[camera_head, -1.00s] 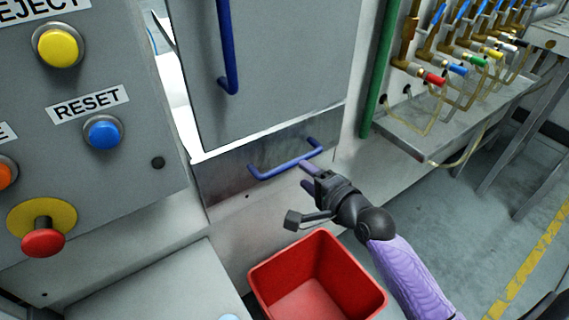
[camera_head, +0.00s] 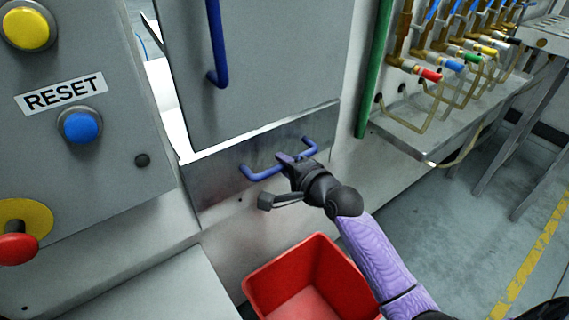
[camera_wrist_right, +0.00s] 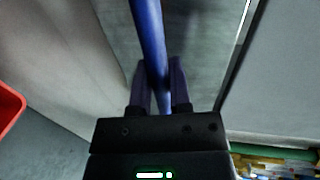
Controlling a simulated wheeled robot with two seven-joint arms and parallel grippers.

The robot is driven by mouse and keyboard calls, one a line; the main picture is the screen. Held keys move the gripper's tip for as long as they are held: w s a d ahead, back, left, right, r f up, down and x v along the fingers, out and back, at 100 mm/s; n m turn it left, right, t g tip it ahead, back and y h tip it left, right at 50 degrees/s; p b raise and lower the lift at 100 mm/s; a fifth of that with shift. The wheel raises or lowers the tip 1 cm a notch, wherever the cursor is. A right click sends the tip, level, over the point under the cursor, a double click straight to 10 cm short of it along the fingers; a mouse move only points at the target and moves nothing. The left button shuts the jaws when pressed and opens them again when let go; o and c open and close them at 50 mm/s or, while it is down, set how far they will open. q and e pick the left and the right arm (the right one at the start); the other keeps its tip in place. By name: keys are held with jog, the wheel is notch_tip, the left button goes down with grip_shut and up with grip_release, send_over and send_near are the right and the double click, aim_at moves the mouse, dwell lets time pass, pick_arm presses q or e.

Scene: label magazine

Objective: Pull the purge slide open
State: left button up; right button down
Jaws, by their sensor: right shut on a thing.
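The purge slide (camera_head: 212,192) is a grey metal panel low on the machine, below a larger grey door. Its blue bar handle (camera_head: 262,173) runs across its front. My right gripper (camera_head: 287,160) is at the middle of this handle and hides part of it. In the right wrist view the blue handle (camera_wrist_right: 149,40) passes between the two dark fingers of the right gripper (camera_wrist_right: 160,85), which are shut on it. My left gripper is not in view.
A red bin (camera_head: 312,280) stands on the floor below the slide. A control panel with a blue reset button (camera_head: 80,126) and a red stop button (camera_head: 17,248) is at the left. The larger door has a blue vertical handle (camera_head: 217,50). A green pipe (camera_head: 373,75) stands to the right.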

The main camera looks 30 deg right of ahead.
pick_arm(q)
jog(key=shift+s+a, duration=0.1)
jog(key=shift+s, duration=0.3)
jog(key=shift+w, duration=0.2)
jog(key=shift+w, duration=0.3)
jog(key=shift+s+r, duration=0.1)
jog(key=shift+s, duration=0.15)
pick_arm(e)
jog(key=shift+s, duration=0.1)
